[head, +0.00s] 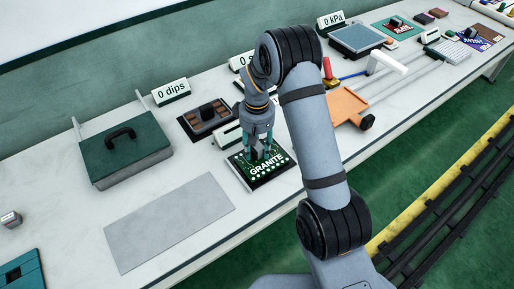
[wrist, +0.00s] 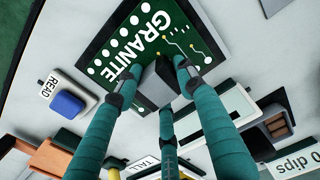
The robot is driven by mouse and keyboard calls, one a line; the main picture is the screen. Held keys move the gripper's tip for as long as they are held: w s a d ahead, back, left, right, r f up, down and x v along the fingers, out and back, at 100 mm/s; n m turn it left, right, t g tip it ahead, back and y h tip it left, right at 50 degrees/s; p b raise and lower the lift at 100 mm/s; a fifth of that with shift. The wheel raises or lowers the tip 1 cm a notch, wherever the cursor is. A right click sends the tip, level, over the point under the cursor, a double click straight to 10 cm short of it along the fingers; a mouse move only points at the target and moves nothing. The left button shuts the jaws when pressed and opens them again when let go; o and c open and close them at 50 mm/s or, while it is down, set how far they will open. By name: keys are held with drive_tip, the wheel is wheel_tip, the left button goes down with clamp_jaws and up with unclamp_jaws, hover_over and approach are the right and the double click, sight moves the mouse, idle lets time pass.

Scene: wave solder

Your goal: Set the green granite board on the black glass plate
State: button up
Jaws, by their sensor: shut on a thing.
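The green granite board (head: 266,168), marked "GRANITE" in white, is near the middle of the bench. It also fills the top middle of the wrist view (wrist: 150,45). My gripper (head: 258,152) points down over the board. In the wrist view my gripper's teal fingers (wrist: 156,80) are shut around a dark block-shaped grip (wrist: 160,82) on the board. A black margin (wrist: 92,62) shows around the green face and looks like the black glass plate. I cannot tell whether the board touches it or is just above.
A grey flat panel (head: 168,221) lies to the left front. A dark green box with a handle (head: 122,150) stands behind it. A "0 dips" sign (head: 171,91) and a dark tray with brown slots (head: 208,119) are behind the board. An orange piece (head: 347,105) lies to the right.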

drive_tip(key=shift+f, duration=0.4)
drive_tip(key=o, duration=1.5)
drive_tip(key=shift+r, duration=0.15)
wheel_tip(320, 180, up, 12)
drive_tip(key=shift+f, duration=0.1)
